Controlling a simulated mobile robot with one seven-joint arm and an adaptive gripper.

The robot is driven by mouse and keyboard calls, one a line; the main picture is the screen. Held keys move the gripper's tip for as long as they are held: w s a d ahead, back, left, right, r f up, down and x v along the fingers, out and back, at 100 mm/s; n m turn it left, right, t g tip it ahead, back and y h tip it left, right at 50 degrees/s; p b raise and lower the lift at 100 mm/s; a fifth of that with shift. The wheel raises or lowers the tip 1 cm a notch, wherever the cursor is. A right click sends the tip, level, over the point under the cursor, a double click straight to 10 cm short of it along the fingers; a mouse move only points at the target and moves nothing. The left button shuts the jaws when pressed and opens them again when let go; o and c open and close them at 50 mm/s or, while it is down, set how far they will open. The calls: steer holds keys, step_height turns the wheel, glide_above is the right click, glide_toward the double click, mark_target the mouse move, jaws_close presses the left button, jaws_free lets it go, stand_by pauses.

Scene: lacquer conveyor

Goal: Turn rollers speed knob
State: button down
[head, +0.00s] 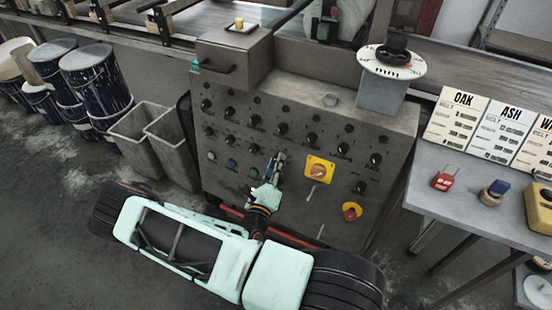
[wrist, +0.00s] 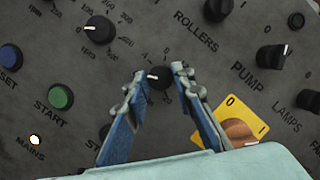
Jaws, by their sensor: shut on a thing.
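My gripper (wrist: 159,73) is shut on a small black knob (wrist: 160,80) on the grey control panel (head: 300,105). One blue finger lies on each side of the knob in the wrist view. The knob's white pointer mark points left, and a numbered scale surrounds it. Any name label for this knob is hidden by the fingers. The word ROLLERS is printed to the upper right, beside another black knob (wrist: 216,9). In the head view my gripper (head: 277,160) reaches the lower middle of the panel, and the held knob is hidden there.
A yellow plate with an orange switch (head: 319,170) sits close to the right of my gripper. A red knob on yellow (head: 351,211) is lower right. A green button (wrist: 60,97) and another dial knob (wrist: 99,29) are to the left. Grey bins (head: 172,145) stand left of the panel.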

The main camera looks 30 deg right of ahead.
steer(key=shift+n+p, duration=0.4)
steer(key=shift+n, duration=0.3)
steer(key=shift+s, duration=0.1)
steer(key=c, duration=1.6)
jaws_free()
steer(key=v, duration=1.2)
steer(key=shift+d+r, duration=0.1)
steer(key=shift+d, duration=0.05)
